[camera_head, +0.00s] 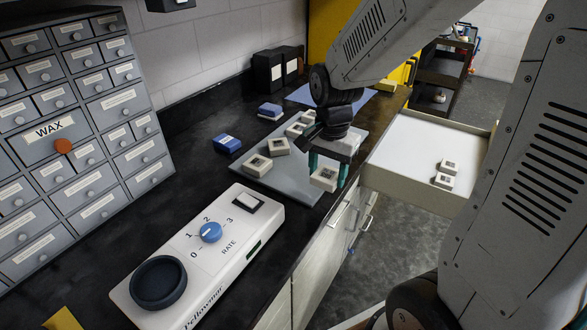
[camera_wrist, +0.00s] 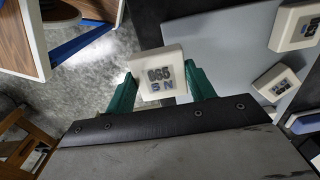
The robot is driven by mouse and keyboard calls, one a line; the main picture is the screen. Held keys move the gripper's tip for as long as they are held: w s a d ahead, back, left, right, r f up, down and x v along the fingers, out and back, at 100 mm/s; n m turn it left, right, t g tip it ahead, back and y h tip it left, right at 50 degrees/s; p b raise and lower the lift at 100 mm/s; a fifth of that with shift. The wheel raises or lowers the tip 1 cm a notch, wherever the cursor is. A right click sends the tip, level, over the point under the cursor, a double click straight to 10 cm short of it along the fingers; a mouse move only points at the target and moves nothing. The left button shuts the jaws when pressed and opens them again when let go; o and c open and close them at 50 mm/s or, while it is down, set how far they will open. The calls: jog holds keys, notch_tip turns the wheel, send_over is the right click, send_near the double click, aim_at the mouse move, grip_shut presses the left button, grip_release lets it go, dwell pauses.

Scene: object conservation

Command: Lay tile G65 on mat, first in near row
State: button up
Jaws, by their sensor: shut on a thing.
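My gripper (camera_head: 328,168) has green fingers shut on a white tile (camera_head: 323,181). In the wrist view the held tile (camera_wrist: 158,73) reads G65 with "5 N" below, between the fingertips (camera_wrist: 163,92). The grey-blue mat (camera_head: 281,178) lies on the dark counter. The held tile overlaps the mat's right, counter-edge side in the head view; its height above the mat is hard to judge. Other white tiles lie on the mat, including one tile (camera_head: 278,146) and another (camera_head: 256,165) left of my gripper. Some tiles behind are partly hidden by my gripper.
An open drawer (camera_head: 410,190) at right holds two white tiles (camera_head: 445,173). A white RATE device (camera_head: 205,250) stands in front of the mat. A blue sheet (camera_head: 300,94) lies farther back.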

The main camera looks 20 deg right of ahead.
send_over(293, 184)
jog(key=shift+f, duration=2.2)
jog(key=shift+f, duration=0.15)
jog(key=o, duration=1.2)
